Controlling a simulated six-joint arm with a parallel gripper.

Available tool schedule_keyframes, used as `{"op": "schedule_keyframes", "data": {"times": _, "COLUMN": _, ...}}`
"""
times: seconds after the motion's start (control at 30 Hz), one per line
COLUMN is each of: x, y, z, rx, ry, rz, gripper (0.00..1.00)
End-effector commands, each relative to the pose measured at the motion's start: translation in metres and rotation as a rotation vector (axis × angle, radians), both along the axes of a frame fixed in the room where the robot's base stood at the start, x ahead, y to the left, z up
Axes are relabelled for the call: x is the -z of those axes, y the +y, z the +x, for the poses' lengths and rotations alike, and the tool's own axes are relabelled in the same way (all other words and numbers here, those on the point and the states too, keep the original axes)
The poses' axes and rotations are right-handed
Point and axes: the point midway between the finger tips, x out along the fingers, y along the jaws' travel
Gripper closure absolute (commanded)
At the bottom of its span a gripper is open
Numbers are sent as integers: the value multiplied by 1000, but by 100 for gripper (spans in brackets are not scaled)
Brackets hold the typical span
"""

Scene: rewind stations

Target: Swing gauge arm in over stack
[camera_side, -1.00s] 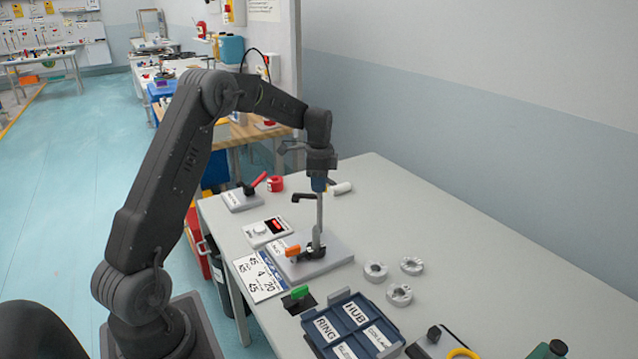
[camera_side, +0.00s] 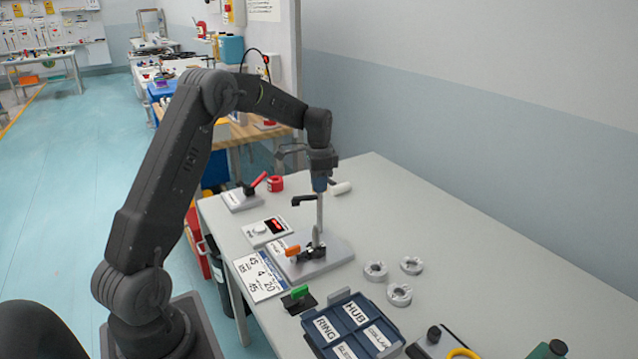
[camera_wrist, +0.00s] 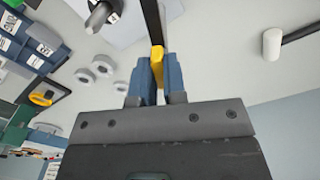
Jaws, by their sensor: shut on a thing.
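My gripper (camera_side: 320,186) is above the grey base plate (camera_side: 335,256) of the station near the middle of the table. In the wrist view its blue fingers (camera_wrist: 156,82) are closed on a yellow piece (camera_wrist: 157,63) at the end of a dark bar (camera_wrist: 152,22), which looks like the gauge arm. In the side view a black arm (camera_side: 303,200) sticks out to the left just below the fingers, beside an upright grey post (camera_side: 319,215). An orange handle (camera_side: 292,250) and dark parts sit at the plate. I cannot make out a stack there.
Several grey rings (camera_side: 375,271) lie right of the plate. A blue labelled tray (camera_side: 333,302) and a green-handled piece (camera_side: 299,292) stand in front. A red-handled lever (camera_side: 258,181), a display box (camera_side: 266,228) and a white-headed tool (camera_side: 340,188) are behind.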

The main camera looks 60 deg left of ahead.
Motion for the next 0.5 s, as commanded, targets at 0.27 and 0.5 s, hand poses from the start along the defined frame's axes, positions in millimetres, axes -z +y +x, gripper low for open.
{"op": "schedule_keyframes", "data": {"times": 0.27, "x": -1, "y": -1, "z": 0, "rx": -263, "ry": -1, "rz": 1, "gripper": 100}}
{"op": "schedule_keyframes", "data": {"times": 0.5, "x": -1, "y": -1, "z": 0, "rx": -491, "ry": -2, "rz": 0, "gripper": 100}}
